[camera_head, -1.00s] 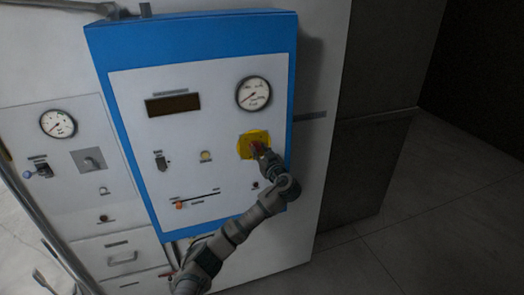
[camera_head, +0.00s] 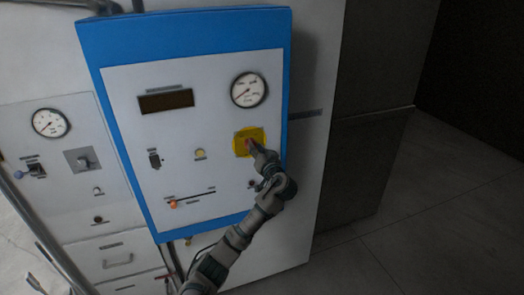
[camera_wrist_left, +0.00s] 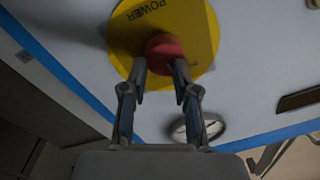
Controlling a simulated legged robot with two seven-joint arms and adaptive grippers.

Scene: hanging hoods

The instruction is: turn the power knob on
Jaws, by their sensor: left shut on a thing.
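The red power knob (camera_wrist_left: 165,48) sits in the middle of a round yellow plate (camera_wrist_left: 200,22) marked POWER, which looks upside down in the left wrist view. In the head view the knob (camera_head: 249,143) and the yellow plate (camera_head: 240,140) are on the right side of the panel, below a gauge. My left gripper (camera_wrist_left: 160,70) is shut on the knob, with one finger on each side of it. In the head view the gripper (camera_head: 256,150) partly covers the knob and plate. The knob's exact angle cannot be told. My right gripper is not in view.
The blue-framed panel (camera_head: 215,110) carries a round gauge (camera_head: 248,90), a dark display (camera_head: 166,102), a switch (camera_head: 154,159) and an orange slider (camera_head: 173,204). A second panel with a gauge (camera_head: 50,123) stands at left. The floor at right is clear.

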